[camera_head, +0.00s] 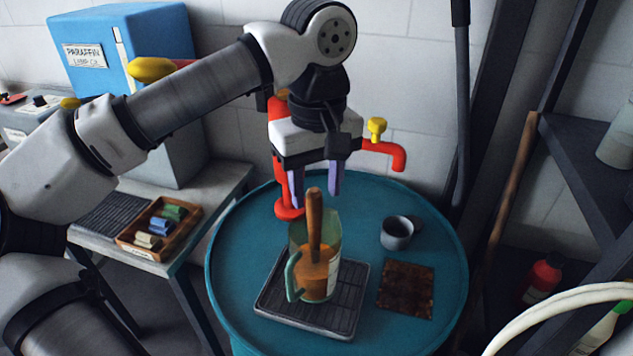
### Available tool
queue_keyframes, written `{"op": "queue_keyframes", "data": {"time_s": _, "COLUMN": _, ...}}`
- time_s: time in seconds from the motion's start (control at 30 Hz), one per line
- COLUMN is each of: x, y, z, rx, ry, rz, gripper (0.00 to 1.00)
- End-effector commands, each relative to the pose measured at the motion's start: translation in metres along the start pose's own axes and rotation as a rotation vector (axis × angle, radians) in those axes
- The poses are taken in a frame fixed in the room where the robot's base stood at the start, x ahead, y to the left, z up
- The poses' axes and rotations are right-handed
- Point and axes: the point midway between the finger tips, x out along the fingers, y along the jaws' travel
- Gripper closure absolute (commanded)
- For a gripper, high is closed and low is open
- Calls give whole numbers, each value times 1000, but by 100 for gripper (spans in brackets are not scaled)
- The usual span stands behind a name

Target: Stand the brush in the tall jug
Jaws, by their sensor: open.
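The tall jug (296,284) is greenish and see-through, with a handle at its lower left. It stands upright on a dark ribbed tray (340,322) on the round teal drum top. The brush shows as a brown wooden handle (314,215) rising nearly upright out of the jug's mouth. Its lower part shows through the jug wall, and its bristles cannot be made out clearly. My gripper (316,190) points down just above and behind the handle's top. Its two purple fingers are apart, with nothing seen held between them.
A grey cup (397,233) and a dark brown square mat (406,289) lie right of the jug on the drum (235,285). A red pipe with a yellow tap (377,128) stands behind my gripper. A wooden box of small blocks (133,243) sits on the left bench.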

Motion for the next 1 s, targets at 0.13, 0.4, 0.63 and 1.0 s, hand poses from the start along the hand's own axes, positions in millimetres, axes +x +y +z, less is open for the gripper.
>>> {"op": "queue_keyframes", "data": {"time_s": 0.13, "x": -8, "y": 0, "z": 0, "rx": -1, "ry": 2, "rz": 0, "gripper": 56}}
{"op": "queue_keyframes", "data": {"time_s": 0.4, "x": -63, "y": 1, "z": 0, "rx": -1, "ry": 3, "rz": 2, "gripper": 56}}
{"op": "queue_keyframes", "data": {"time_s": 0.63, "x": -110, "y": 0, "z": 0, "rx": -4, "ry": 4, "rz": -1, "gripper": 56}}
{"op": "queue_keyframes", "data": {"time_s": 1.0, "x": -138, "y": 0, "z": 0, "rx": 0, "ry": 0, "rz": 0, "gripper": 56}}
